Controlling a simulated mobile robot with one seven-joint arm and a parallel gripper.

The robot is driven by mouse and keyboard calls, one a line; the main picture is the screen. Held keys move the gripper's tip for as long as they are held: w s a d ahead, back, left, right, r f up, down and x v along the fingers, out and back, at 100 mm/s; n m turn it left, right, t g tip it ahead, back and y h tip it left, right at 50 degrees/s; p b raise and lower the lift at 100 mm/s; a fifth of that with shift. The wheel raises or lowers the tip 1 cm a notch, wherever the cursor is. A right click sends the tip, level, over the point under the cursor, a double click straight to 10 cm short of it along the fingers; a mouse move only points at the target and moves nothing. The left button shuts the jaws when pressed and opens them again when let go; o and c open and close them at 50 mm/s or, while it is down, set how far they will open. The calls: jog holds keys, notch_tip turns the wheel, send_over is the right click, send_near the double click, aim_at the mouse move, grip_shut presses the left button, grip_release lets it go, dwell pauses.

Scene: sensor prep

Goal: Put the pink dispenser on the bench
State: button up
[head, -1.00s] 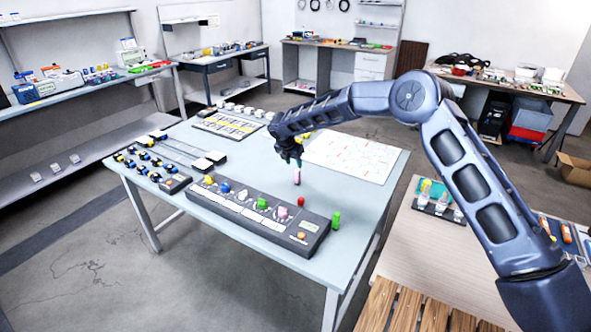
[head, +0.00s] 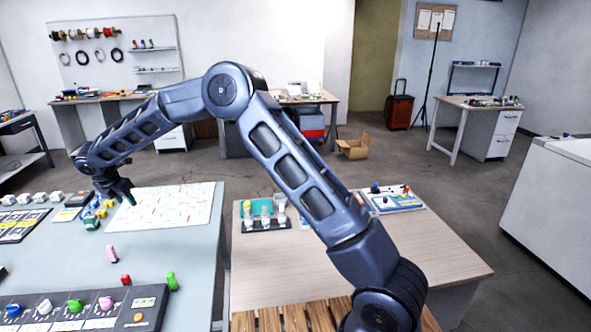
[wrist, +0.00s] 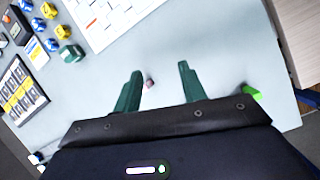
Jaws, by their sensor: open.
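The pink dispenser (head: 111,254) stands on the pale bench (head: 190,262), behind a grey panel with coloured knobs. In the wrist view, it shows as a small pink shape (wrist: 149,83) below and between my dark green fingers. My gripper (head: 128,198) is open and empty, up above the bench and apart from the dispenser. Its two spread fingertips (wrist: 160,68) show in the wrist view.
A red piece (head: 125,279) and a green piece (head: 172,280) stand near the dispenser by the knob panel (head: 100,308). A white printed sheet (head: 165,207) and yellow and blue parts lie farther back. A wooden table (head: 420,260) stands to the right.

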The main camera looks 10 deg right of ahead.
jog(key=w+d+r+m, duration=0.1)
jog(key=d+r+m, duration=0.2)
jog(key=d+r, duration=0.35)
jog(key=w+d+r+m, duration=0.2)
jog(key=d+r, duration=0.1)
jog(key=d, duration=0.6)
jog(key=w+d+r+m, duration=0.1)
jog(key=d+r+m, duration=0.2)
jog(key=d+r, duration=0.35)
jog(key=s+d+r+m+h, duration=0.1)
jog(key=s+d+r+m, duration=0.15)
jog(key=d, duration=0.75)
jog(key=s+d+r+m, duration=0.15)
jog(key=d+m, duration=0.25)
jog(key=d, duration=0.6)
jog(key=s+d+r+m, duration=0.1)
jog(key=s+d+m, duration=0.6)
jog(key=d, duration=0.5)
jog(key=s+d+r+m, duration=0.1)
jog(key=s+d+m, duration=0.4)
jog(key=s+d, duration=0.6)
jog(key=s+d+f+m+y, duration=0.1)
jog(key=s+d+f+m, duration=0.3)
jog(key=s, duration=0.4)
jog(key=shift+s+d+f+m, duration=0.2)
jog(key=shift+d+m, duration=0.55)
jog(key=shift+d, duration=0.35)
